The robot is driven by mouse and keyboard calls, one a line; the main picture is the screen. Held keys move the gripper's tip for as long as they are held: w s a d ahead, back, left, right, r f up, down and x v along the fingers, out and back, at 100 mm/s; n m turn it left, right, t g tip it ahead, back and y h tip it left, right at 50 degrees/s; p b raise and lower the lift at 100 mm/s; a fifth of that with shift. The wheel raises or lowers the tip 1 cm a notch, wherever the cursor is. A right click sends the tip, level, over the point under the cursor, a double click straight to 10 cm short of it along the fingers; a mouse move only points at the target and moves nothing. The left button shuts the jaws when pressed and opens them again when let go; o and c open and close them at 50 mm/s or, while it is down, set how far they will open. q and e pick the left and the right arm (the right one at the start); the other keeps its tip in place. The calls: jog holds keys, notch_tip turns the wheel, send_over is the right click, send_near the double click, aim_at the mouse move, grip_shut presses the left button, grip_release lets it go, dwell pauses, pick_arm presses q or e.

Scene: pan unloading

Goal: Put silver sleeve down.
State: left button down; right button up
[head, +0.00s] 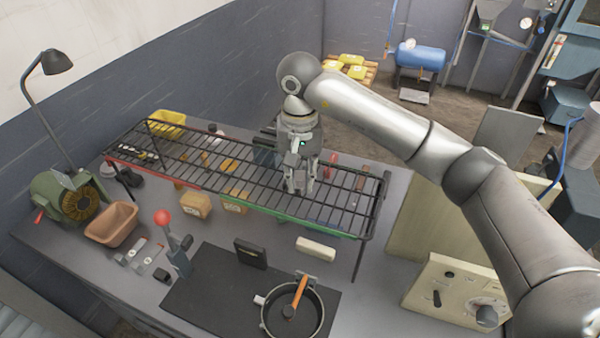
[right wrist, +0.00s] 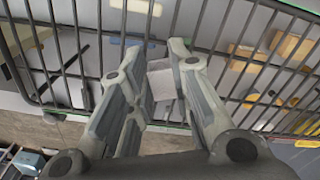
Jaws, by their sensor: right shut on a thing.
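My right gripper (head: 300,188) points down at the wire rack (head: 255,207), towards its right part. In the right wrist view its fingers (right wrist: 163,88) are closed on the silver sleeve (right wrist: 162,82), a small pale grey piece between the fingertips. My left gripper is not in view.
A black pan (head: 265,318) with an orange-handled tool (head: 299,294) stands on a dark mat (head: 205,290) in front. A brown tray (head: 111,224) sits at left. The rack's right end looks clear.

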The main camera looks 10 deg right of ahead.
aim_at(300, 179)
jog(key=shift+f, duration=0.2)
jog(key=o, duration=0.8)
jog(key=shift+r, duration=0.1)
jog(key=shift+c, duration=0.2)
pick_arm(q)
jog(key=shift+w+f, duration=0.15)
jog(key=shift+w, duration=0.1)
pick_arm(e)
jog(key=shift+r, duration=0.1)
pick_arm(q)
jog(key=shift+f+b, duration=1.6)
jog(key=shift+b, duration=0.15)
pick_arm(e)
notch_tip(300, 179, up, 12)
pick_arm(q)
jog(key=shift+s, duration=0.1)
